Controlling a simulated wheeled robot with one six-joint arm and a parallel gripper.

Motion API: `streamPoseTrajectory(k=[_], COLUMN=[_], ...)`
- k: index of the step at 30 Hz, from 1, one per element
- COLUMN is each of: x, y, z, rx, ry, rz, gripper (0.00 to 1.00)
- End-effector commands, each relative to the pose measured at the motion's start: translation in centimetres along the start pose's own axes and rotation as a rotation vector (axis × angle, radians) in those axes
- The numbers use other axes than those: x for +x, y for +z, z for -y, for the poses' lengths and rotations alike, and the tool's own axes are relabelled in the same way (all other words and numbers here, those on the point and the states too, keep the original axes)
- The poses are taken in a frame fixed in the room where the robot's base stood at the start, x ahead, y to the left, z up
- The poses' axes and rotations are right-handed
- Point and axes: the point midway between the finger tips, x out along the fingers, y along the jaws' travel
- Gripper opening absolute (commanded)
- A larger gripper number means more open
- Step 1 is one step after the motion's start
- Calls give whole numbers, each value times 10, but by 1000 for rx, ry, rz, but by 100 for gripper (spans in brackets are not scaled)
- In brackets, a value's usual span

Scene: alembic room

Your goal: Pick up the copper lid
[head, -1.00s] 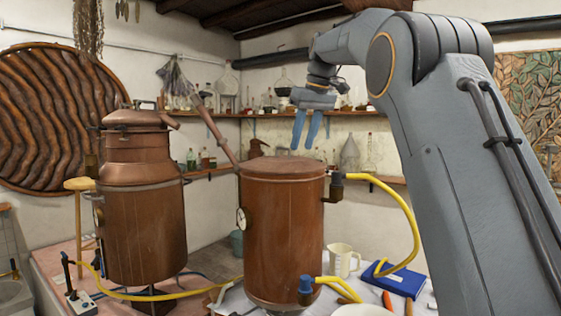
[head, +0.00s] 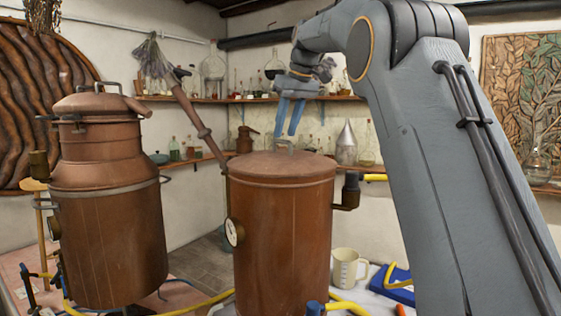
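A round, slightly domed copper lid (head: 262,166) closes the tall copper vessel (head: 282,240) in the middle. A small metal loop handle (head: 284,144) stands on it. My gripper (head: 286,133) points down with its two blue fingers apart and nothing between them. In the picture its tips are just above the handle; I cannot tell how far apart they are in depth. The copper still (head: 105,225) on the left has another domed copper lid (head: 98,103) with its own handle. I cannot tell which lid the task names.
A slanted copper pipe (head: 190,112) rises left of the middle vessel. A measuring jug (head: 347,268) and a blue box (head: 397,285) stand lower right. Glassware lines the wall shelves behind.

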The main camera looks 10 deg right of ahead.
Motion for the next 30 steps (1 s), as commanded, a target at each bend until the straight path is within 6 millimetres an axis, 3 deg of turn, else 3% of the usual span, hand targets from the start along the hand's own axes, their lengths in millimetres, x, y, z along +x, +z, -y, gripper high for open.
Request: streamPoseTrajectory(k=[12,20,27,30], x=[48,53,53,53], y=[-3,-3,-3,-3], z=[0,0,0,0], rx=[1,0,0,0], ry=[-1,0,0,0], rz=[2,0,0,1], gripper=[32,32,0,0])
